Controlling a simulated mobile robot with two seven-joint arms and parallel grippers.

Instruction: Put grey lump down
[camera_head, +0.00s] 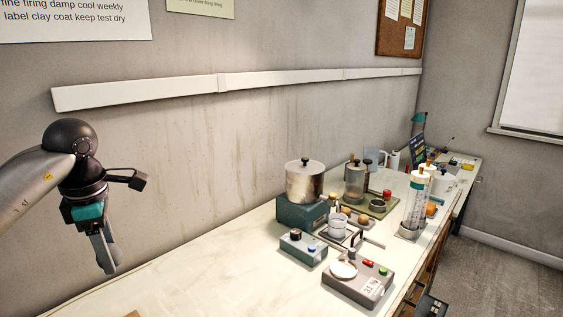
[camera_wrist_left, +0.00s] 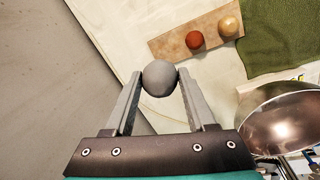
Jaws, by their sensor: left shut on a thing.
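My left gripper (camera_head: 108,262) hangs at the left in the head view, pointing down, above the pale worktop. It is shut on the grey lump (camera_wrist_left: 160,77), a smooth round ball held between the fingertips (camera_wrist_left: 159,80) in the left wrist view. In the head view the lump (camera_head: 116,256) shows partly behind a finger. A dark part at the bottom edge of the head view may belong to my right arm; its fingers cannot be made out.
A wooden board (camera_wrist_left: 172,47) with a red ball (camera_wrist_left: 195,40) and a tan ball (camera_wrist_left: 228,26) lies beside a green cloth (camera_wrist_left: 275,45). A shiny metal vessel (camera_wrist_left: 285,122) is at the right.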

